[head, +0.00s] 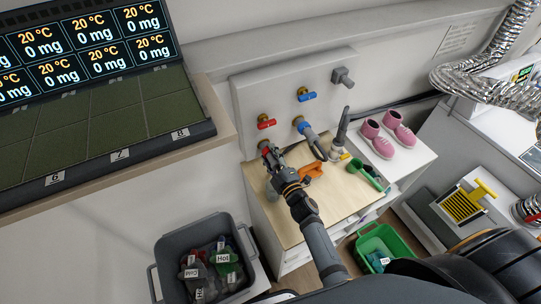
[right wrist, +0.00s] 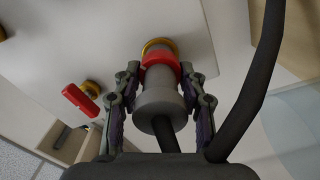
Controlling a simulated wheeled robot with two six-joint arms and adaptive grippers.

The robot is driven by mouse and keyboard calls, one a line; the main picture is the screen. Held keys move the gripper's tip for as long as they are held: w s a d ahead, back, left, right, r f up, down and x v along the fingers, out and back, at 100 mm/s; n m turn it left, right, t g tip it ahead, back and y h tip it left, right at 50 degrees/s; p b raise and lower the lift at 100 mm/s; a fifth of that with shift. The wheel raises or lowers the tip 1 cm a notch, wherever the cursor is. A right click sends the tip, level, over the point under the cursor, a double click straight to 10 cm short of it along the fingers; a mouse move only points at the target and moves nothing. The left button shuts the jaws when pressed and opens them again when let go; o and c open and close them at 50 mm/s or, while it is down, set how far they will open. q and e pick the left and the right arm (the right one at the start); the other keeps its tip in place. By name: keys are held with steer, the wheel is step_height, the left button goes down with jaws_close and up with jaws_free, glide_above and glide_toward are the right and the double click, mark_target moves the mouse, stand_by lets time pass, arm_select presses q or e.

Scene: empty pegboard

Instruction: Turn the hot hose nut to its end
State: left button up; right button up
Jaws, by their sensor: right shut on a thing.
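The hot hose nut (right wrist: 162,98) is a grey collar with a red ring, seated on a brass fitting (right wrist: 158,46) on the wall panel. My right gripper (right wrist: 163,100) has a finger on each side of the grey collar and is shut on it. In the head view, my right gripper (head: 270,158) is at the panel's lower left outlet, covering most of the nut. A dark hose (right wrist: 168,135) runs out of the nut towards my palm. The red valve handle (head: 266,123) sits above the nut. My left gripper is not in view.
A blue valve handle (head: 306,96) and blue hose nut (head: 304,127) are close on the right. The wooden counter (head: 330,192) below holds an orange item (head: 313,170) and a green tool (head: 366,174). Pink shoes (head: 377,138) stand farther right. A grey bin (head: 170,250) is below left.

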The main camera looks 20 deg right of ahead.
steer(key=o, duration=1.2)
steer(key=shift+c, duration=0.2)
steer(key=s+d, duration=0.2)
steer(key=s, duration=0.9)
steer(key=shift+s+d, duration=0.15)
steer(key=shift+s, duration=0.2)
